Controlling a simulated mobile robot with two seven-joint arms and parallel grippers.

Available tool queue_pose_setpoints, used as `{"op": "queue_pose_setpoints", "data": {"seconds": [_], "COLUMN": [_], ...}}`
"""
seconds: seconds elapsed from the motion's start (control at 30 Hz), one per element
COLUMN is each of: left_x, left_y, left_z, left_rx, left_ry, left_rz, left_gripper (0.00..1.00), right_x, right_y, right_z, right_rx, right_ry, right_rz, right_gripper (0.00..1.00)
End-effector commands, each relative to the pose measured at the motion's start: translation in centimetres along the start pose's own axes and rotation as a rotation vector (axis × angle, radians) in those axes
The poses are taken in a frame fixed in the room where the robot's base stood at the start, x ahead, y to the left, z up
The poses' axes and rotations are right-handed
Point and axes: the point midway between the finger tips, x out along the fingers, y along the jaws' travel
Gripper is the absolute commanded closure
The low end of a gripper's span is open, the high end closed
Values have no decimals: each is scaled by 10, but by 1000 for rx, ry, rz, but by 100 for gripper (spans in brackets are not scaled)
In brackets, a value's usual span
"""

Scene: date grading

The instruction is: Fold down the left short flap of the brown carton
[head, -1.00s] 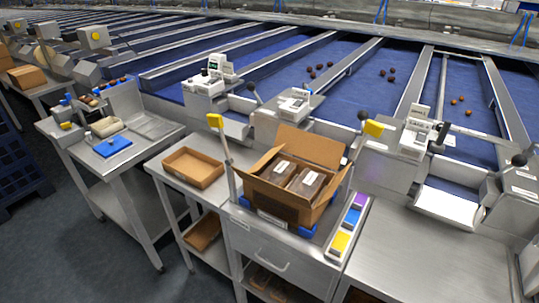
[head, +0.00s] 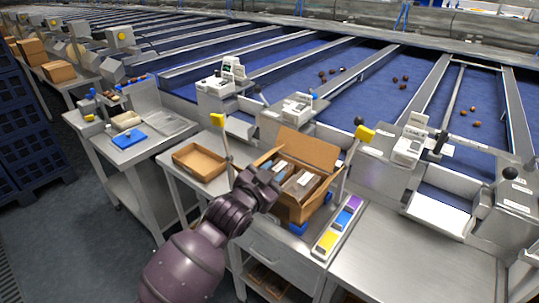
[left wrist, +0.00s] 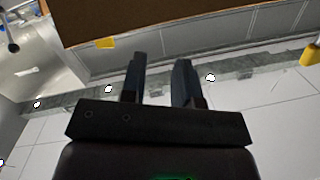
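The brown carton (head: 292,211) stands open on the steel bench. Its tall back flap (head: 309,150) is raised, and its left short flap (head: 268,156) sticks up and outward. Packs (head: 300,184) lie inside. My left gripper (head: 268,181) is in front of the carton's left side and hides part of it; I cannot tell whether it touches. In the left wrist view, the left gripper (left wrist: 160,75) has its two fingers apart with nothing between them. A brown cardboard surface (left wrist: 150,20) spans the top of that view. My right gripper is not in view.
An empty shallow brown tray (head: 200,173) stands left of the carton. A strip of coloured blocks (head: 338,230) lies to its right. Yellow-topped posts (head: 218,120) rise by the carton. The steel bench on the right (head: 420,250) is clear.

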Motion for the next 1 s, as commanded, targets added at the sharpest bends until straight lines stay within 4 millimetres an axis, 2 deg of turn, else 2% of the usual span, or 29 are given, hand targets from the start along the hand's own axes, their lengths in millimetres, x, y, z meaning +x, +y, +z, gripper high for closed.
{"op": "queue_pose_setpoints", "data": {"seconds": [0.03, 0.2, 0.37, 0.5, 0.63, 0.77, 0.87, 1.0], "left_x": [13, 49, 78, 101, 119, 132, 138, 139], "left_y": [6, 30, 51, 64, 68, 61, 50, 33], "left_z": [-17, -56, -84, -100, -104, -97, -87, -62], "left_rx": [59, 309, 616, 954, 1324, 1684, 1945, 2271], "left_ry": [8, 3, -23, -68, -138, -232, -315, -440], "left_rz": [26, 108, 180, 239, 301, 375, 452, 614], "left_gripper": [71, 71, 71, 71, 71, 71, 71, 71], "right_x": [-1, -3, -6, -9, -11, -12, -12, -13], "right_y": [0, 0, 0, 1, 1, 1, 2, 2], "right_z": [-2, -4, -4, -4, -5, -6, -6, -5], "right_rx": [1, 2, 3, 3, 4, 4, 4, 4], "right_ry": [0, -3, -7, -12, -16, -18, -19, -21], "right_rz": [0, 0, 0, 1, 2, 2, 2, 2], "right_gripper": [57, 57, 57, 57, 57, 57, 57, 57]}}
